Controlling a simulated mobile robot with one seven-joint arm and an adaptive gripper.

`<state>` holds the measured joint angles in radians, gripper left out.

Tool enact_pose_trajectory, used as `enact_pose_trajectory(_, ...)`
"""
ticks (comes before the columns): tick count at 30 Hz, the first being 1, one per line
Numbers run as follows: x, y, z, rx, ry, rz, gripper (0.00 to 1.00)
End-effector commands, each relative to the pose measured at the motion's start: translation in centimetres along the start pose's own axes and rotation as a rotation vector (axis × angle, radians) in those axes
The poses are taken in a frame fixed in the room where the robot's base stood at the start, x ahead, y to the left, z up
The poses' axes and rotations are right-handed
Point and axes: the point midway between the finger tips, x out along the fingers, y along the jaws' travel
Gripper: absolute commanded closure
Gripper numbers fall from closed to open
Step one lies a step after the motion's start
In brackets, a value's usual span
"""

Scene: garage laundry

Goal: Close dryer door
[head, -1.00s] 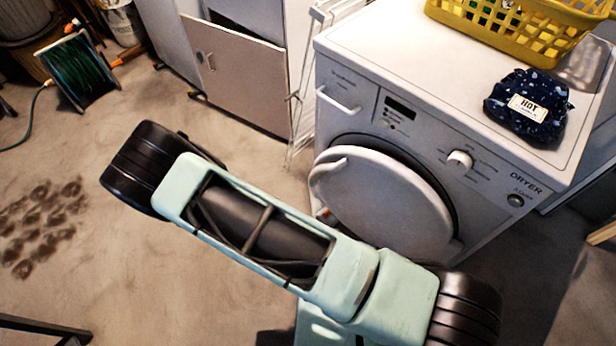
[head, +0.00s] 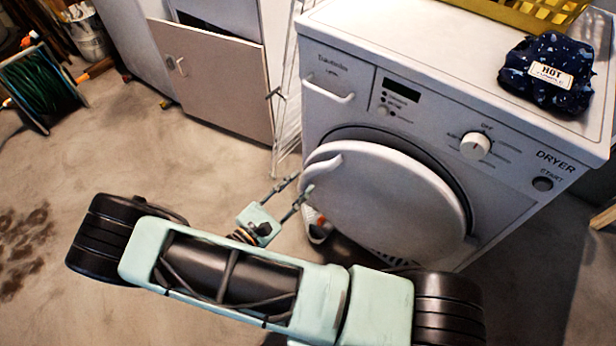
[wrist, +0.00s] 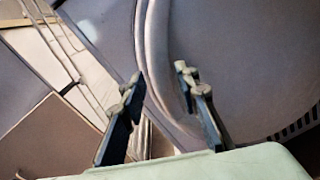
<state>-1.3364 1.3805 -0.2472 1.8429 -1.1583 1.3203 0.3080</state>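The white dryer (head: 335,65) stands at the right in the head view. Its round white door (head: 400,215) is ajar: the left edge stands out from the front, and a dark gap shows along the top and right. A raised handle (head: 322,166) is on the door's left rim. My gripper (head: 303,183) is open just left of that rim, its fingers pointing towards it. In the wrist view the open fingers of my gripper (wrist: 160,75) have the door's curved rim (wrist: 157,45) showing between and beyond them. Whether they touch it I cannot tell.
A dark patterned cloth bundle (head: 548,75) and a yellow basket (head: 530,12) are on the dryer top. A white wire rack (head: 287,115) and a cabinet (head: 220,75) stand left of the dryer. A green reel (head: 38,85) is far left. Floor (head: 150,160) between is clear.

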Motion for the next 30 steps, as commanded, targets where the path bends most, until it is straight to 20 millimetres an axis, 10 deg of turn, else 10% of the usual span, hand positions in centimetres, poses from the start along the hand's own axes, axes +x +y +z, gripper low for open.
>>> enact_pose_trajectory(19, 4.2, 0.0, 0.0, 0.002, 0.002, -0.001, 0.71)
enact_pose_trajectory(30, 4.2, 0.0, 0.0, 0.003, 0.002, -0.001, 1.00)
